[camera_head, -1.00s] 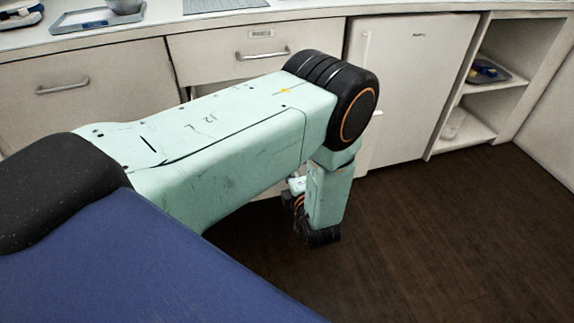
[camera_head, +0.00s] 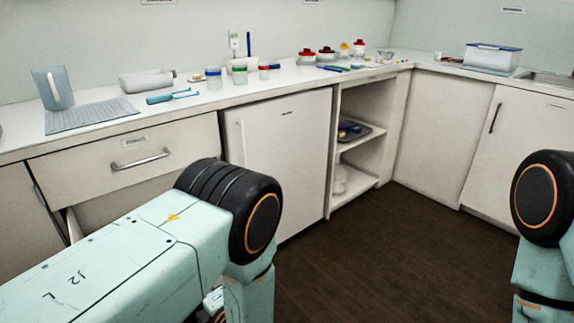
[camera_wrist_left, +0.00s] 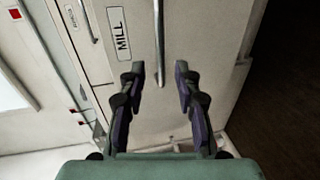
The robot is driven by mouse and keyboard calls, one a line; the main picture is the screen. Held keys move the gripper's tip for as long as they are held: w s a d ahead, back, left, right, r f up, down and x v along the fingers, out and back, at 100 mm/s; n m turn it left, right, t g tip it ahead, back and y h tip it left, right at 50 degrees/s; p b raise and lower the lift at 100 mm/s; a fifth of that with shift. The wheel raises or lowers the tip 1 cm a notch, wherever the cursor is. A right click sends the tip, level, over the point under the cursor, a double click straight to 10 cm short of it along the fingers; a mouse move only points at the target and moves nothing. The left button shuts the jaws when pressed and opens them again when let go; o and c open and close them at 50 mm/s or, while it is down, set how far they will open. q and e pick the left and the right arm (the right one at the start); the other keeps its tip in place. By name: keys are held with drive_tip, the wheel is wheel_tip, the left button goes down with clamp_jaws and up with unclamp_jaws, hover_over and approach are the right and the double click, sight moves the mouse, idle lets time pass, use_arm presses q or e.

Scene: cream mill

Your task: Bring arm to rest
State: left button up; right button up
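My left arm comes in from the lower left in the head view, its elbow bent and the lower part running down out of the picture. In the left wrist view my left gripper (camera_wrist_left: 160,76) has its two fingers apart with nothing held. Beyond it is a pale cabinet front with a "MILL" label (camera_wrist_left: 119,33) and a long metal handle (camera_wrist_left: 159,40). The handle appears between the fingertips in the picture; I cannot tell the gap to it. Part of my right arm shows at the right edge of the head view; its gripper is out of view.
A drawer (camera_head: 135,152), a white door (camera_head: 282,160) and an open shelf with a dark tray (camera_head: 352,131) line the wall. The counter holds a jug (camera_head: 53,88), several jars and a lidded box (camera_head: 491,57). The dark floor (camera_head: 400,255) is clear.

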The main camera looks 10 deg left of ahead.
use_arm(q)
drive_tip(key=s+d+f+m+g+h, duration=0.3)
drive_tip(key=s+f+m+h, duration=0.65)
drive_tip(key=m, duration=0.95)
drive_tip(key=s+d+r+m+g+h+p, duration=0.1)
drive_tip(key=s+r+m+g, duration=0.1)
drive_tip(key=s, duration=0.9)
drive_tip(key=s+d+r+m+g+h+p, duration=0.1)
drive_tip(key=s+m+g, duration=0.4)
drive_tip(key=s, duration=0.5)
drive_tip(key=shift+s+d+r+m+h+p, duration=0.4)
drive_tip(key=shift+r+m+p, duration=0.15)
drive_tip(key=shift+r, duration=0.3)
drive_tip(key=shift+a, duration=0.1)
